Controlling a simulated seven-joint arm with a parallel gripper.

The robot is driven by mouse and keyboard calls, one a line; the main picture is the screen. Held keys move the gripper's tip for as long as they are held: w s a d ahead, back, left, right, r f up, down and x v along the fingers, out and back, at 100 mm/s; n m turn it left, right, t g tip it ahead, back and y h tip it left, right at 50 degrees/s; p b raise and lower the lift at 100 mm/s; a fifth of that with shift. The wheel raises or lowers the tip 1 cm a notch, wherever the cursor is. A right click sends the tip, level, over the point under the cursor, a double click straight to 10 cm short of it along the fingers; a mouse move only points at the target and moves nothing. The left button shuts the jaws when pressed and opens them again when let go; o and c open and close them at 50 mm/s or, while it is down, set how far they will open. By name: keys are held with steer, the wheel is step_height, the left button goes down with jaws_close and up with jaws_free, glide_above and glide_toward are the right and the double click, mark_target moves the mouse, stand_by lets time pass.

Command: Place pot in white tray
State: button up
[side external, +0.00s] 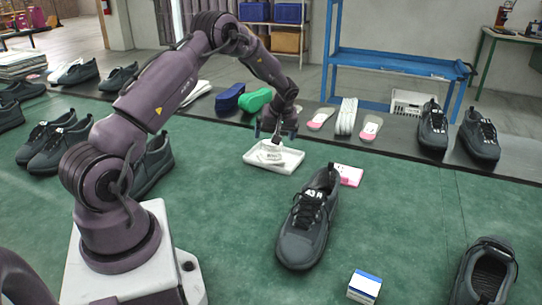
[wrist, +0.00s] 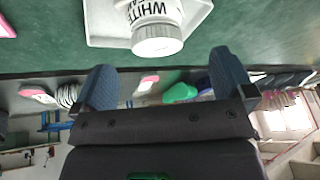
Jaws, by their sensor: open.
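The white tray (side external: 290,163) lies on the green table surface, past its middle. The white pot (side external: 269,152) is inside the tray. In the wrist view the pot (wrist: 152,14) shows a ridged white lid and dark lettering reading "WHITE", and part of the tray (wrist: 103,30) shows around it. My gripper (side external: 277,130) is just above the tray, pointing down. In the wrist view its two blue fingers are spread wide with nothing between them (wrist: 164,68), and the pot is apart from them.
A dark shoe (side external: 308,222) stands in front of the tray, with a pink-and-white box (side external: 348,174) beside it. A small blue-and-white box (side external: 364,286) is near the front edge. A grey belt (side external: 390,130) behind carries shoes and insoles. Green surface is clear left of the front shoe.

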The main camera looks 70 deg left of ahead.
mark_target(272, 148)
steer(key=x, duration=0.3)
steer(key=shift+w+d+x, duration=0.15)
steer(key=shift+x, duration=1.15)
steer(key=shift+w+d+x, duration=0.15)
steer(key=shift+x, duration=1.15)
steer(key=shift+f, duration=0.15)
steer(key=c, duration=1)
steer(key=shift+a, duration=0.15)
steer(key=c, duration=0.4)
